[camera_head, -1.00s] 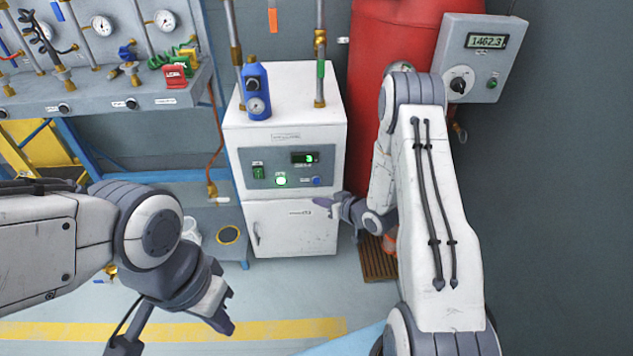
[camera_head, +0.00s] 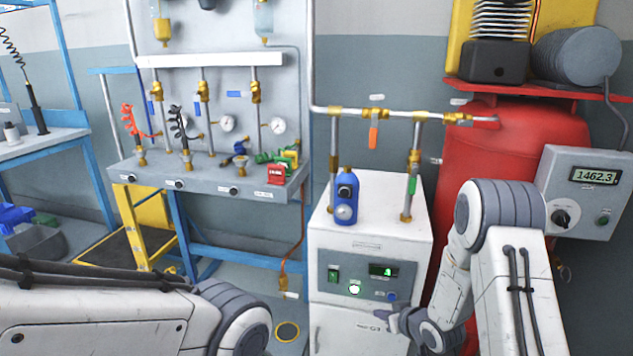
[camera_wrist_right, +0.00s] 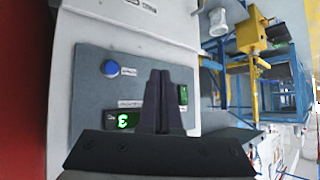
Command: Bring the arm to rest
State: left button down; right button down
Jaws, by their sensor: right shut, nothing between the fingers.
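My right arm (camera_head: 500,240) comes in from the lower right in the head view. My right gripper (camera_head: 390,322) is in front of the white cabinet (camera_head: 385,235), beside its lower right side. In the right wrist view the right gripper (camera_wrist_right: 162,90) is shut and empty, its fingers together in front of the cabinet's grey control panel (camera_wrist_right: 95,95). The panel has a blue button (camera_wrist_right: 110,68) and a green display (camera_wrist_right: 122,120). My left arm (camera_head: 110,315) enters at the lower left of the head view; its gripper is out of the frame.
A blue bottle-like device (camera_head: 345,197) stands on the cabinet. A red tank (camera_head: 490,150) and a grey box reading 1462.3 (camera_head: 585,205) are close to my right arm. A grey bench with gauges and valves (camera_head: 205,185) is to the left.

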jog(key=s+a+r+n+g+h, duration=0.1)
jog(key=s+a+r+g, duration=0.2)
jog(key=s+a+r, duration=0.55)
jog(key=s+a+r+n+g+h, duration=0.1)
jog(key=s+a+r+n+g, duration=0.15)
jog(key=s+a+r, duration=0.6)
jog(key=s+d+g, duration=0.2)
jog(key=s+g, duration=0.2)
jog(key=s, duration=1.3)
notch_tip(320, 180, up, 32)
jog(key=p, duration=3.1)
jog(key=shift+s+d+n+h, duration=0.25)
jog(key=shift+s+n+h, duration=0.05)
jog(key=shift+s+n, duration=0.15)
